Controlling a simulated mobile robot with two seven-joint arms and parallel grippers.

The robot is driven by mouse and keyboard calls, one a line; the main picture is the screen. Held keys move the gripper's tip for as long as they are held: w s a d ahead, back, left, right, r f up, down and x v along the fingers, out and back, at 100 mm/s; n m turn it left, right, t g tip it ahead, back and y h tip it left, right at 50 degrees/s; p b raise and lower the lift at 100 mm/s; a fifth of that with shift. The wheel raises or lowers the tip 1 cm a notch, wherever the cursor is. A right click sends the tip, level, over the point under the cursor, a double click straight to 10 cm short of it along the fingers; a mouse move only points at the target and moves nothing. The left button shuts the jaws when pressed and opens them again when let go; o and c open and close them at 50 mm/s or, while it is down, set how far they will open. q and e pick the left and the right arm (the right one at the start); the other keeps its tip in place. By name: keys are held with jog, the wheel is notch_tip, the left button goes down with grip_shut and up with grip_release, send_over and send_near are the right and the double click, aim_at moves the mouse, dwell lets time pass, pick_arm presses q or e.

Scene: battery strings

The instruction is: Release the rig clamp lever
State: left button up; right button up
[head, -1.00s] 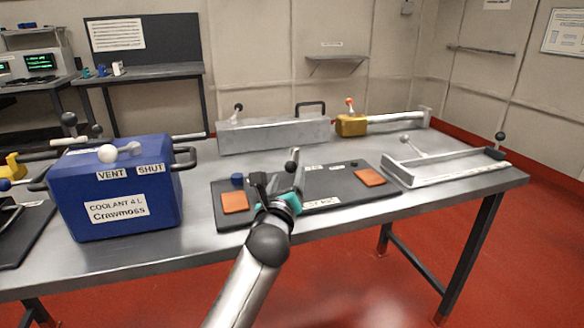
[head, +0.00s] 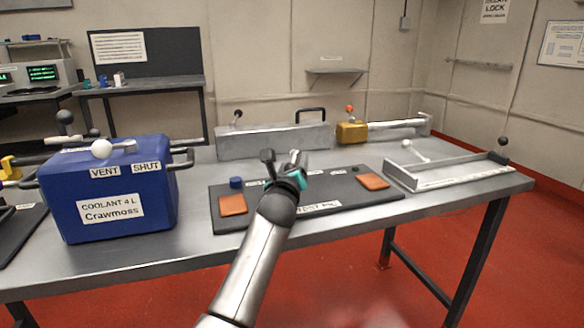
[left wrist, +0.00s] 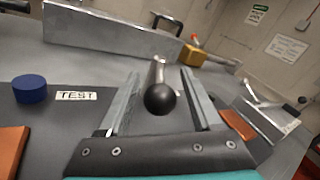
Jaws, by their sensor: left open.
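The test rig is a dark plate (head: 335,195) on the steel bench, with two orange pads and a "TEST" label. Its lever, a silver rod with a black ball knob (left wrist: 160,98), shows in the left wrist view between my open fingers, with gaps on both sides. The knob points toward the wrist camera. My left gripper (head: 284,164) is over the rig plate in the head view and hides most of the lever there. It also shows in the left wrist view (left wrist: 160,78), open and holding nothing. The lever's base is hard to make out. My right gripper is not in view.
A blue coolant box (head: 118,190) stands left of the rig. A blue cap (head: 236,183) sits on the plate. A long grey metal housing (head: 272,142) and a yellow block (head: 352,132) stand behind. A pale frame with a lever (head: 445,172) is at right.

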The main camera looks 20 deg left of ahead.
pick_arm(q)
grip_shut()
dwell(0.5)
dwell(0.9)
